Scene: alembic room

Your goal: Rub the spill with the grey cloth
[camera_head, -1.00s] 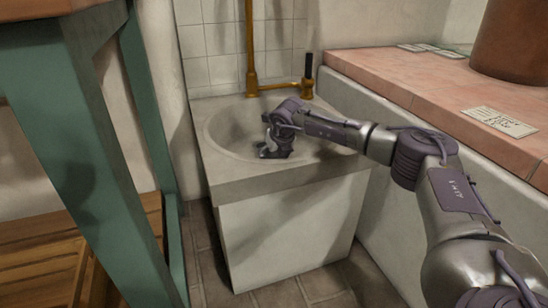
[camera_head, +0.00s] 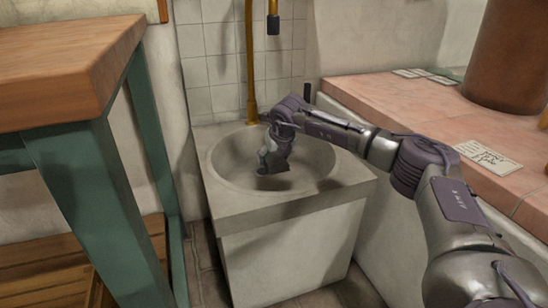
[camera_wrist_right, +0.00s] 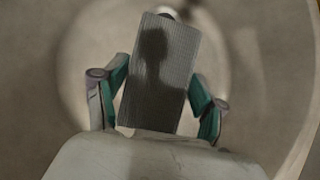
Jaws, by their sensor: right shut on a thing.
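The grey cloth (camera_wrist_right: 158,75) shows in the right wrist view as a ribbed, flat rectangular piece between the teal-padded fingers, with a dark patch or shadow on it. My right gripper (camera_wrist_right: 160,88) is shut on it. In the head view my right gripper (camera_head: 273,160) points down inside the round basin of the sink (camera_head: 220,165); the cloth cannot be told apart from the dark fingers there. I cannot make out a spill in either view, and whether the cloth touches the basin is unclear. My left gripper is not in view.
A brass pipe (camera_head: 250,60) rises behind the sink. A wooden-topped table with teal legs (camera_head: 65,75) stands at the left. A pink tiled ledge (camera_head: 400,105) at the right holds a large brown cylinder (camera_head: 510,60) and paper cards (camera_head: 488,156).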

